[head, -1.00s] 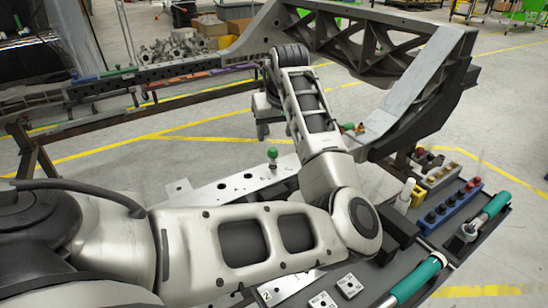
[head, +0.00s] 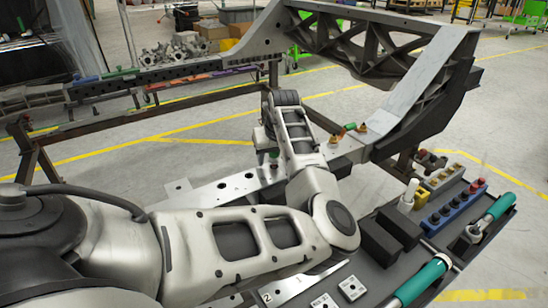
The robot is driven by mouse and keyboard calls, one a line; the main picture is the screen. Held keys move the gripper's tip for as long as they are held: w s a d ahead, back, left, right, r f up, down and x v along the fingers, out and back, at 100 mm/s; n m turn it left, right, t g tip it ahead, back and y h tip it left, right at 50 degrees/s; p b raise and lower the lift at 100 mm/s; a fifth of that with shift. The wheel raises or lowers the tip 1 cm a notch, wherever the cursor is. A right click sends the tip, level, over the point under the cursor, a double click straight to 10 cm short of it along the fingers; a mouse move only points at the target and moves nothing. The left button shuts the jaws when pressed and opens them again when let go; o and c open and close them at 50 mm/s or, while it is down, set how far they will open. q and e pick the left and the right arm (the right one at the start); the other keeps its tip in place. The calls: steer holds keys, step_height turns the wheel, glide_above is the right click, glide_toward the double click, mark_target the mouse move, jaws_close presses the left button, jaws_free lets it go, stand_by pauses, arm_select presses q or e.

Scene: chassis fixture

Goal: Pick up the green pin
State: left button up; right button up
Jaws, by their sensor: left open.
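A green-topped pin (head: 274,156) stands on the light grey plate with holes (head: 222,188), in the middle of the head view. My left arm comes in from the left, and its wrist hangs just beside and above the pin. My left gripper (head: 266,138) points down close to the pin's head and is mostly hidden behind my own wrist. It is open, and I see nothing held in it. The lower part of the pin is partly covered by my arm. My right gripper is out of view.
The big grey chassis frame (head: 418,75) rises at the back right. A tray at right holds a blue socket rack (head: 455,205), black blocks (head: 398,228) and green-handled tools (head: 422,280). Small orange and green parts (head: 352,127) sit on the beam beyond my wrist.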

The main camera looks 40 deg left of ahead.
arm_select(q)
jaws_close()
step_height(320, 180, up, 9)
steer(key=shift+f+p, duration=0.1)
steer(key=shift+p, duration=0.5)
steer(key=shift+r, duration=0.65)
